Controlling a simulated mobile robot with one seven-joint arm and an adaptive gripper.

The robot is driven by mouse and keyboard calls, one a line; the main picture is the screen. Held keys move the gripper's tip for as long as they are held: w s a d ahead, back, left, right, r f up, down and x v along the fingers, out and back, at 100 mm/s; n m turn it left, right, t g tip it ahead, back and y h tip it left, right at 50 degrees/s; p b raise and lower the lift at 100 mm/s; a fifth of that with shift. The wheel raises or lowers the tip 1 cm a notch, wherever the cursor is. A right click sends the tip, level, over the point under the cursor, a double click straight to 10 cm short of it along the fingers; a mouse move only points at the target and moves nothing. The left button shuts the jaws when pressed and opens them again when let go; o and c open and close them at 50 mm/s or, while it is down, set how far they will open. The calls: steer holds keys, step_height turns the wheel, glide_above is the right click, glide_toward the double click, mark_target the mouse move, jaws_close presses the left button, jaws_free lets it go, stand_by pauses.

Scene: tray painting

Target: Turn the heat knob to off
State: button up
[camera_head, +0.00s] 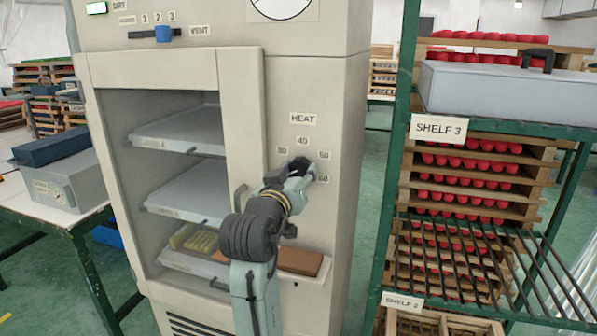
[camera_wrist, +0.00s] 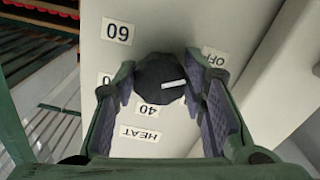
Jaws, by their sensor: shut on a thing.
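The heat knob (camera_wrist: 153,72) is a dark round dial with a white pointer mark, on the cream front panel. My gripper (camera_wrist: 160,88) has one finger on each side of it and is shut on it. The mark lies nearly level and points right in the wrist view, below the OFF label (camera_wrist: 215,57). That label is partly covered by the right finger. The 60 label (camera_wrist: 117,31) and 40 label (camera_wrist: 147,110) show around the knob. In the head view my gripper (camera_head: 302,178) reaches the panel below the HEAT label (camera_head: 303,119) and hides most of the knob.
The cabinet (camera_head: 247,130) has a windowed door with trays inside. A brown block (camera_head: 300,262) sits low on its front. A green rack (camera_head: 392,190) with red items stands close on the right. A table (camera_head: 75,222) with boxes is at left.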

stand_by(0.3)
steer(key=o, duration=1.2)
steer(key=shift+c, duration=0.2)
steer(key=v, duration=1.2)
